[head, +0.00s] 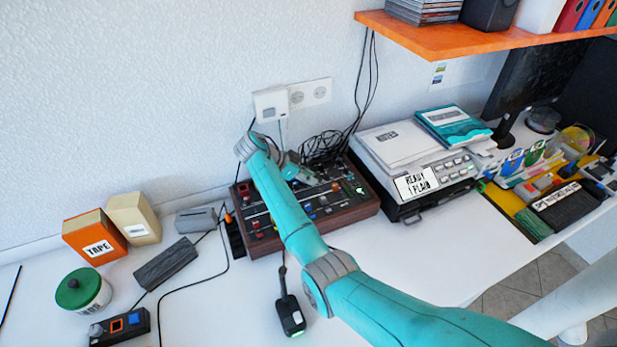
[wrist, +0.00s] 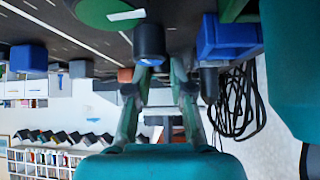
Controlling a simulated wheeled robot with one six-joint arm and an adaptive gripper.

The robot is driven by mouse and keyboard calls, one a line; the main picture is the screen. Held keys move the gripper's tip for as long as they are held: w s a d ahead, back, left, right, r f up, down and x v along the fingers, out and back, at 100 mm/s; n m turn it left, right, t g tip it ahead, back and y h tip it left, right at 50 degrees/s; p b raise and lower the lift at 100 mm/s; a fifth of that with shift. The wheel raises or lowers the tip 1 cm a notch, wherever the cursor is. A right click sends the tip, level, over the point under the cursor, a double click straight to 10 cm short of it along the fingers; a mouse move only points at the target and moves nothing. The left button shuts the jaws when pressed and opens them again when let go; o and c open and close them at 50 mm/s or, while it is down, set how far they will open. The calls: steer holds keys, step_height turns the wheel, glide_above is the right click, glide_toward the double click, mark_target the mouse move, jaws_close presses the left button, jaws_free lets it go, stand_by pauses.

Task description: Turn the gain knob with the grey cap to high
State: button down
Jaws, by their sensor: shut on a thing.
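The mixer (head: 262,243), a dark panel in a brown case with many small coloured knobs and sliders, lies on the white desk in the head view. My gripper (head: 297,174) is low over its back part, and the arm hides much of the panel's left and middle. In the wrist view my gripper (wrist: 163,70) has its two fingers at a dark round knob (wrist: 150,40) with a grey-blue end face, and it is shut on this knob. The fingers cover part of its end. The knob's pointer and scale cannot be made out, so its setting is unclear.
In the wrist view a blue block-like cap (wrist: 228,38) is close to the right finger, and a blue knob (wrist: 28,60) stands to the left. Black cables (head: 325,145) lie behind the mixer. The printer-like machine (head: 405,155) stands close on its right.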

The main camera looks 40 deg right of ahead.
steer(key=shift+f, duration=0.1)
steer(key=c, duration=1.2)
jaws_free()
steer(key=shift+o, duration=0.8)
